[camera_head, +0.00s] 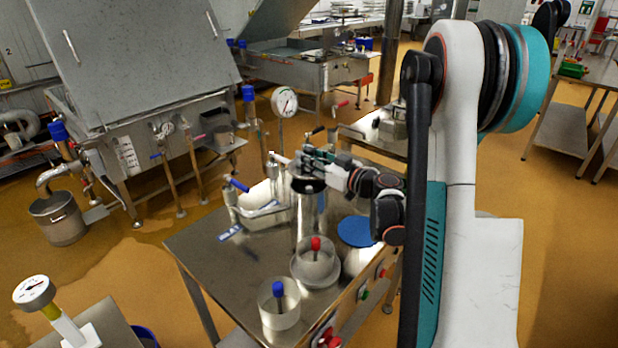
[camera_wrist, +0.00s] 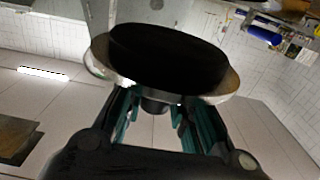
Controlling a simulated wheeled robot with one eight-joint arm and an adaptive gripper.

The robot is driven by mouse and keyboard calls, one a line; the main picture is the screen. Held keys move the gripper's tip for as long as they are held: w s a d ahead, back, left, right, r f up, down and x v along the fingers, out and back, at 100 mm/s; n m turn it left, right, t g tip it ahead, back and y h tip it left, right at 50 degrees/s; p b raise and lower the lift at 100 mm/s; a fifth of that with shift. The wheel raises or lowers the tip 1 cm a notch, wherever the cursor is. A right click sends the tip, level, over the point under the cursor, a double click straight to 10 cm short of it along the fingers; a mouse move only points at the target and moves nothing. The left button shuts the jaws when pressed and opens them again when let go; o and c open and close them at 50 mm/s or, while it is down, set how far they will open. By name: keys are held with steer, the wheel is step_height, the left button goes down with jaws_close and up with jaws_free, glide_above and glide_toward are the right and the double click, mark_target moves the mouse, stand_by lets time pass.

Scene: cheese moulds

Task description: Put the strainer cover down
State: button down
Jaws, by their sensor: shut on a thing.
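The strainer cover (camera_wrist: 165,58), a round disc with a black face and a shiny metal rim, fills the upper middle of the wrist view. My gripper (camera_wrist: 155,106) is shut on it, with a finger on each side of a small dark part under the disc. In the head view my gripper (camera_head: 308,158) is above the steel table (camera_head: 215,262), pointing left. The cover is hard to make out there. A tall metal cylinder with a dark top (camera_head: 308,215) stands just below my gripper. I cannot tell whether anything touches it.
A red-knobbed metal vessel (camera_head: 316,268), a blue-knobbed clear vessel (camera_head: 280,312) and a blue disc (camera_head: 357,231) are on the near table. A dial gauge (camera_head: 284,101) rises behind. The table's left front is clear. Control buttons (camera_head: 364,293) line its right edge.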

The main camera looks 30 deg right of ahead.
mark_target(309, 173)
steer(key=shift+f+b, duration=0.9)
steer(key=shift+f, duration=1.35)
steer(key=shift+f, duration=0.25)
steer(key=c, duration=1.3)
jaws_free()
steer(key=shift+c, duration=0.2)
steer(key=shift+r, duration=0.2)
steer(key=p+v, duration=0.1)
steer(key=v, duration=1.1)
steer(key=shift+r, duration=0.15)
